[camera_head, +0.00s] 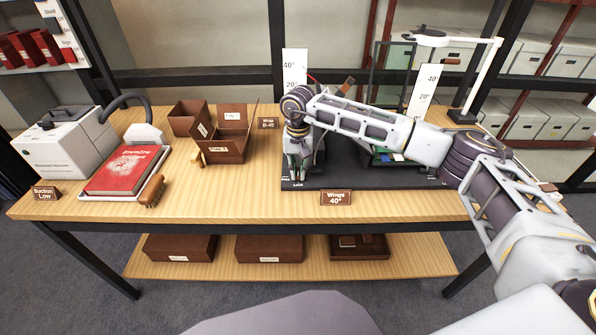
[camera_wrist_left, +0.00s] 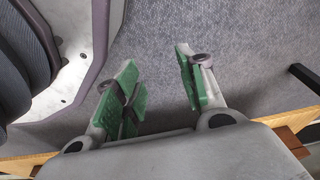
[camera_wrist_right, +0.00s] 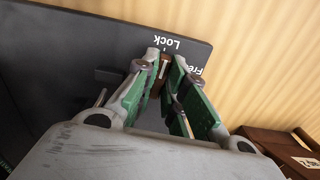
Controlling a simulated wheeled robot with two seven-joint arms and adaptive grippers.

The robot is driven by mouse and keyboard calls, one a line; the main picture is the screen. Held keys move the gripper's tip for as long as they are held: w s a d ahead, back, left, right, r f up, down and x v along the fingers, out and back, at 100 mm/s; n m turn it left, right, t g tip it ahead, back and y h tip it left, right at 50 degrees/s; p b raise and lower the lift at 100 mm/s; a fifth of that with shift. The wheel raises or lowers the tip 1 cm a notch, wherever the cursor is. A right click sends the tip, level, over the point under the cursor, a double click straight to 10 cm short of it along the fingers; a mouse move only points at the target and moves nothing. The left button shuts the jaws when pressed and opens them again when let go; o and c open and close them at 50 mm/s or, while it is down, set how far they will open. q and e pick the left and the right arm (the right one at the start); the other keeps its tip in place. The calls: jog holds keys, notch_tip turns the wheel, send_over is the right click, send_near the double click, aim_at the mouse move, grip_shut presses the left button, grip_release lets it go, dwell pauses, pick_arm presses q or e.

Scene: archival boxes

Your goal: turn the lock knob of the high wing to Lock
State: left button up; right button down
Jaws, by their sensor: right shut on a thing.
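My right gripper (camera_head: 297,174) reaches down at the front left corner of the dark cradle base (camera_head: 330,181). In the right wrist view its green-padded fingers (camera_wrist_right: 167,80) are shut on a small brown knob (camera_wrist_right: 163,66) with a white line. The line points roughly toward the word Lock (camera_wrist_right: 168,42) on the dark base. The word Free, partly hidden by a finger, is beside it. The arm covers much of the cradle and its wings in the head view. My left gripper (camera_wrist_left: 158,78) is open and empty above the grey floor; the head view does not show it.
White angle plates (camera_head: 294,75) (camera_head: 423,91) stand on the cradle. A Wings 40° sign (camera_head: 336,198) is at its front. Brown boxes (camera_head: 226,146), a red book (camera_head: 125,171), a brush (camera_head: 151,190) and a suction unit (camera_head: 70,143) are to the left.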

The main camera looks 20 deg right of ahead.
aim_at(298, 172)
jog(key=shift+n, duration=0.4)
jog(key=c, duration=1.5)
grip_release()
jog(key=shift+r, duration=6)
